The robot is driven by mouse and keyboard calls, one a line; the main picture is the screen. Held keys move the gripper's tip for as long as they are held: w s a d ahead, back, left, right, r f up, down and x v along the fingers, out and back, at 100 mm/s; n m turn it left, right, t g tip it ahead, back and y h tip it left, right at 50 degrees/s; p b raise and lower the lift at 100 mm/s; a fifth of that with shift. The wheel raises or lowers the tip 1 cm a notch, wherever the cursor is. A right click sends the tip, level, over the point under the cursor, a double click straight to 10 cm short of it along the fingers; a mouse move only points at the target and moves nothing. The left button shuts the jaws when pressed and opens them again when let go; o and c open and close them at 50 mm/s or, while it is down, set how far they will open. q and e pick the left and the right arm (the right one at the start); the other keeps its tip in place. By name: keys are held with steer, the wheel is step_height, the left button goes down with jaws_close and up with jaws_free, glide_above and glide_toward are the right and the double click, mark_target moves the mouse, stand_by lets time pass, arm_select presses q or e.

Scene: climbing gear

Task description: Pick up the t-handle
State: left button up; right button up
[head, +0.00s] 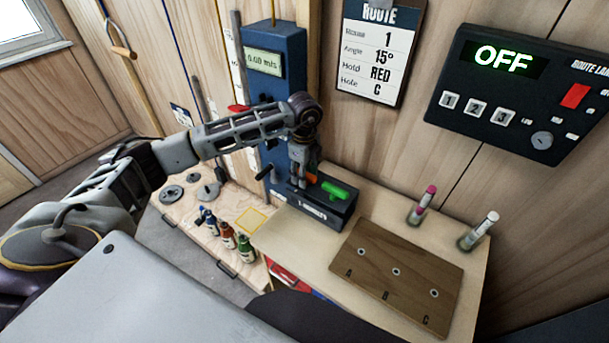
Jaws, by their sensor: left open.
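A bright green bar-shaped grip (335,191), which looks like the t-handle, sits on top of a dark box (322,213) on the light wooden bench; its shaft is not visible. My left gripper (299,182) points down over the left part of this box, just left of the green grip. It is open, and I see nothing held in it. A small orange piece (312,177) shows between the gripper and the green grip; what it belongs to is unclear. My right gripper is not in view.
A brown board (398,310) with holes A, B and C lies on the bench. Two marker-like tubes (423,202) (478,231) stand behind it. Several bottles (228,235) stand to the left. A blue post (275,60) rises behind my gripper. A wall panel (520,85) reads OFF.

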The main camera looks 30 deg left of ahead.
arm_select(q)
steer(key=shift+f, duration=0.3)
steer(key=shift+c, duration=0.4)
jaws_close()
